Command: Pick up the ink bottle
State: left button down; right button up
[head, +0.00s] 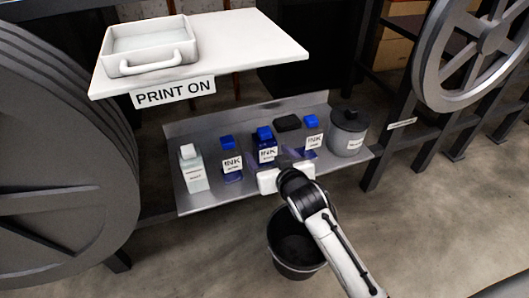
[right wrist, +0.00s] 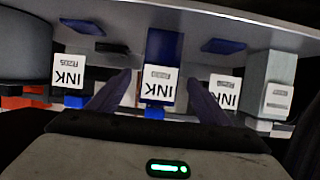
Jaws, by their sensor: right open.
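Three blue-capped ink bottles with white INK labels stand on the grey metal shelf (head: 205,200): a left one (head: 231,170), a middle one (head: 264,143) and a right one (head: 313,135). My right gripper (head: 281,160) is at the shelf's front, before the middle bottle, and covers part of the shelf there. In the right wrist view, where labels appear upside down, the open fingers (right wrist: 158,98) flank the middle ink bottle (right wrist: 162,60). Nothing is held. I cannot tell how far the fingertips reach along its sides. My left gripper is not in view.
A white bottle (head: 192,170) stands at the shelf's left; a dark grey pot (head: 347,134) and a black object (head: 287,123) are at the right and back. A dark bucket (head: 288,262) stands below my right arm.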

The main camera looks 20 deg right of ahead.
jog(key=x, duration=0.2)
jog(key=b+x, duration=0.1)
jog(key=x, duration=0.1)
jog(key=shift+w+f, duration=0.2)
jog(key=shift+f, duration=0.3)
jog(key=c, duration=1.4)
jog(key=shift+r, duration=0.25)
jog(key=shift+c, duration=0.3)
